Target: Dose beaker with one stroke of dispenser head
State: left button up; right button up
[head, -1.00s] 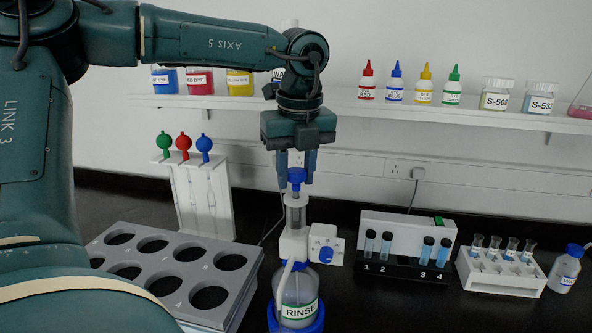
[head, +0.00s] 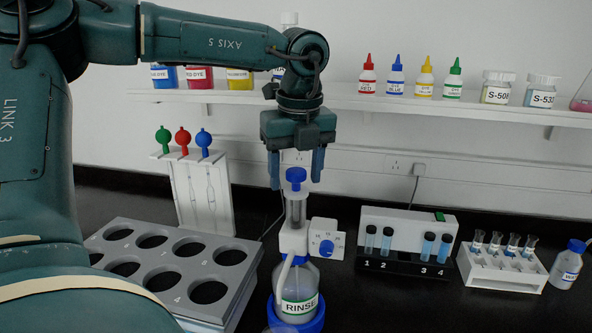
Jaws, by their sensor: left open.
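The dispenser stands on a bottle labelled RINSE (head: 300,302), with a blue dispenser head (head: 296,176) on top of a clear cylinder. A white box with a blue dial (head: 326,247) is on its right side. My left gripper (head: 296,172) points down over the head, its two fingers spread on either side with gaps to it. The head stands upright and looks free of the fingers. My right gripper is not in view.
A grey rack with round holes (head: 235,300) is at the left. Behind it stands a pipette stand (head: 222,215). A test-tube block (head: 405,262) and a white rack (head: 500,279) are on the right. A shelf (head: 420,108) with bottles runs behind.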

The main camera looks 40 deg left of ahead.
pick_arm(q)
notch_tip(320, 180, up, 13)
jog(key=d, duration=0.1)
jog(key=shift+s+d, duration=0.25)
jog(key=shift+s, duration=0.15)
dwell(0.3)
